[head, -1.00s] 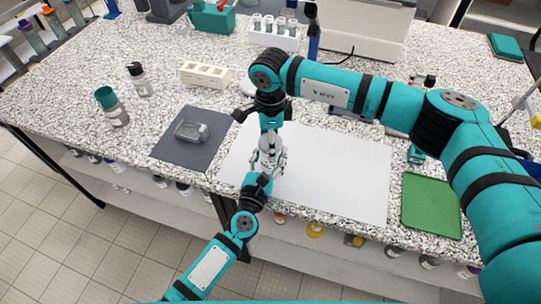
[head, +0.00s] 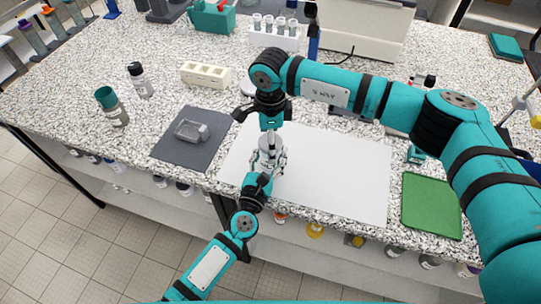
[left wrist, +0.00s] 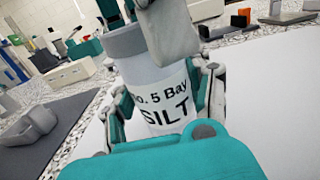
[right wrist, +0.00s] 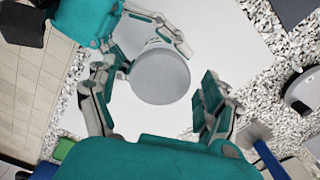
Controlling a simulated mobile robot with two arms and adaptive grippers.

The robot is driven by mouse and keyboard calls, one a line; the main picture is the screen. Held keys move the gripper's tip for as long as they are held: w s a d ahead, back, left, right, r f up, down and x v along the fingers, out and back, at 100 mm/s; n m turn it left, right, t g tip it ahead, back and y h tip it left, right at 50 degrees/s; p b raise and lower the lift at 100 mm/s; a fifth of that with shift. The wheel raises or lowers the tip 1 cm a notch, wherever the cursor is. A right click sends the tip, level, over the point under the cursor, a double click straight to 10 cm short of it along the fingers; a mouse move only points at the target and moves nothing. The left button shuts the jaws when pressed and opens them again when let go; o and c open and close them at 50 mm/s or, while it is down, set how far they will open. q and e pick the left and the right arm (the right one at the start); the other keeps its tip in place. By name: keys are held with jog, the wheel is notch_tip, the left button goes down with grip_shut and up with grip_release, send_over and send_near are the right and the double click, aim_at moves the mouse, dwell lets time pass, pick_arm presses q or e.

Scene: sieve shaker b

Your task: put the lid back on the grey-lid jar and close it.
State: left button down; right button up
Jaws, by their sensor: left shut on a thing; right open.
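The jar (left wrist: 163,100) is light grey with a white label reading "No. 5 Bay SILT". In the head view the jar (head: 270,150) is upright over the white mat, partly hidden by my grippers. My left gripper (left wrist: 165,88) is shut around the jar's body. A round grey lid (right wrist: 160,76) is on the jar's top in the right wrist view; whether it is screwed tight I cannot tell. My right gripper (right wrist: 155,98) points down over the lid, open, with a finger on either side and gaps between them and the lid.
The white mat (head: 345,175) is mostly clear to the right. A green tray (head: 431,205) is at the right.

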notch_tip(320, 180, up, 12)
dwell(0.5)
pick_arm(q)
jog(key=shift+c, duration=2.3)
grip_release()
jog(key=v, duration=1.2)
